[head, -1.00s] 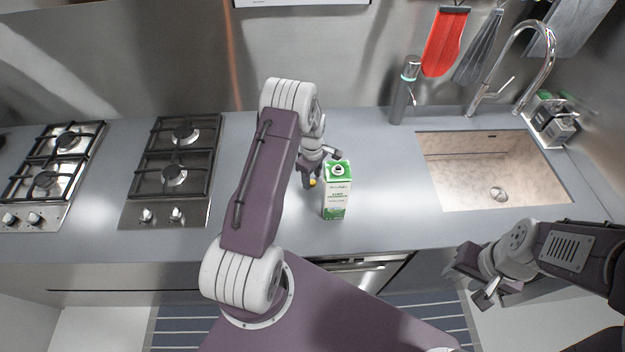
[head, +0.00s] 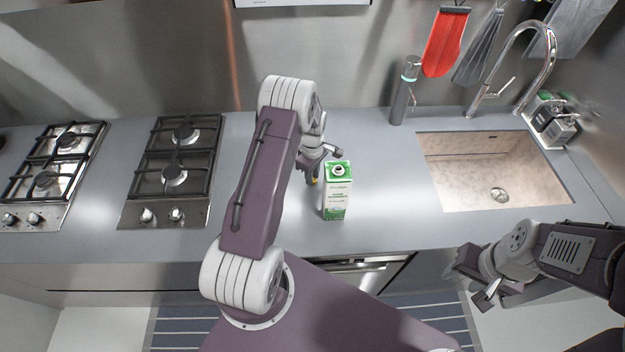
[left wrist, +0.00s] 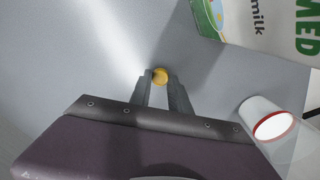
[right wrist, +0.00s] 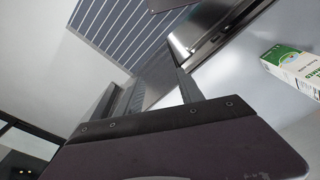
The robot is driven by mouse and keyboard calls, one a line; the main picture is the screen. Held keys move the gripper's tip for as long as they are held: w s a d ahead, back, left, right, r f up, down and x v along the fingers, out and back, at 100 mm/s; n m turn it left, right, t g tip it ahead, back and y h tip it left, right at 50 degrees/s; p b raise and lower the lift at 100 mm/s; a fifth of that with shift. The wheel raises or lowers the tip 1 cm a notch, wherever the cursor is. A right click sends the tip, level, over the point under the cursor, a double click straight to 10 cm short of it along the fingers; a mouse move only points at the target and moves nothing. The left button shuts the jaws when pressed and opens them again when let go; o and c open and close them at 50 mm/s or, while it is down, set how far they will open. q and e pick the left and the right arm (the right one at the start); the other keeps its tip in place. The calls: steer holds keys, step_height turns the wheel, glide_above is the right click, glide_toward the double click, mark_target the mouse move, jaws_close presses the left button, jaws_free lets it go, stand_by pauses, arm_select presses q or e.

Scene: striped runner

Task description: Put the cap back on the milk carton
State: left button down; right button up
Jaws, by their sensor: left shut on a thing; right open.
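The milk carton (head: 336,205), white and green, stands upright on the counter with an uncapped dark spout on top. Part of it shows at the top right of the left wrist view (left wrist: 285,28) and at the right of the right wrist view (right wrist: 295,70). My left gripper (head: 316,178) is just left of the carton, shut on the small round yellow cap (left wrist: 160,75), which sits between its fingertips. In the head view the cap is mostly hidden by the fingers. My right gripper (head: 477,285) is open and empty, in front of the counter at the right, away from the carton.
A sink (head: 460,185) with a tap (head: 545,70) is to the right, and two gas hobs (head: 170,175) are to the left. The counter (head: 385,200) between carton and sink is clear.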

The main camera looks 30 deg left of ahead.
arm_select(q)
step_height(320, 180, up, 8)
steer(key=b, duration=0.1)
steer(key=shift+r, duration=0.25)
